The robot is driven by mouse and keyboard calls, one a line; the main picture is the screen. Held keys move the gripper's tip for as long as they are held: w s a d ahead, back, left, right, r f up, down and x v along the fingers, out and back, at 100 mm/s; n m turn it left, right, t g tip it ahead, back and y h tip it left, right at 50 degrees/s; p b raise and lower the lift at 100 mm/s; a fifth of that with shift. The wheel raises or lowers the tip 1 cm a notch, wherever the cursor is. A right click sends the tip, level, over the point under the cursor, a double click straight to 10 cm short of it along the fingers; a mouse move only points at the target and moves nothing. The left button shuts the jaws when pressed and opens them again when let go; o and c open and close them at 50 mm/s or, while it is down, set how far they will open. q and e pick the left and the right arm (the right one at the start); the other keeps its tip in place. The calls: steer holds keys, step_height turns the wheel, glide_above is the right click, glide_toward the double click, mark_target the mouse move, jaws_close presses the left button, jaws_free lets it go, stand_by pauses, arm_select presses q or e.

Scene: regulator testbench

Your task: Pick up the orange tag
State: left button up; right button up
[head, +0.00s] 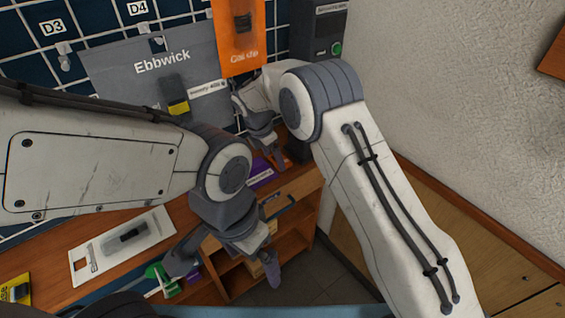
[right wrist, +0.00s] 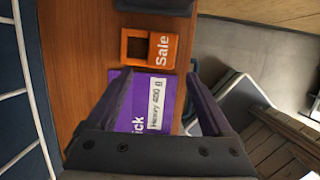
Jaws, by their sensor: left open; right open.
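The orange tag (right wrist: 160,63), marked "Sale" and with a square opening, lies on the wooden counter in the right wrist view. A small orange part of it shows in the head view (head: 280,161), mostly hidden by my right gripper. My right gripper (right wrist: 157,78) is open, its fingertips apart on either side of a purple card (right wrist: 130,112), with the tag just beyond the tips. It also shows in the head view (head: 268,146). My left gripper (head: 226,268) is open and empty in front of the counter's edge, far from the tag.
A dark block (right wrist: 155,5) lies beyond the tag. A larger orange package (head: 240,50) and a grey "Ebbwick" package (head: 130,70) hang on the pegboard. A white package (head: 125,245) and a green item (head: 160,280) are on the left. Open shelves (head: 290,235) stand below the counter.

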steer(key=shift+w+d+f, duration=0.15)
steer(key=shift+w+d, duration=0.25)
steer(key=shift+d, duration=0.2)
steer(key=shift+w+d+f, duration=0.1)
steer(key=shift+w+d, duration=0.25)
steer(key=shift+d, duration=0.25)
steer(key=shift+x, duration=0.8)
steer(key=shift+f, duration=0.5)
jaws_close()
steer(key=shift+r, duration=0.15)
steer(key=shift+w+r, duration=0.1)
steer(key=shift+r, duration=0.45)
step_height(320, 180, up, 2)
steer(key=shift+r, duration=0.1)
steer(key=s+d+b, duration=0.1)
steer(key=s+d, duration=0.9)
steer(key=s, duration=0.4)
steer(key=shift+s+d+b, duration=0.3)
steer(key=shift+s+b, duration=0.05)
steer(key=shift+b, duration=0.05)
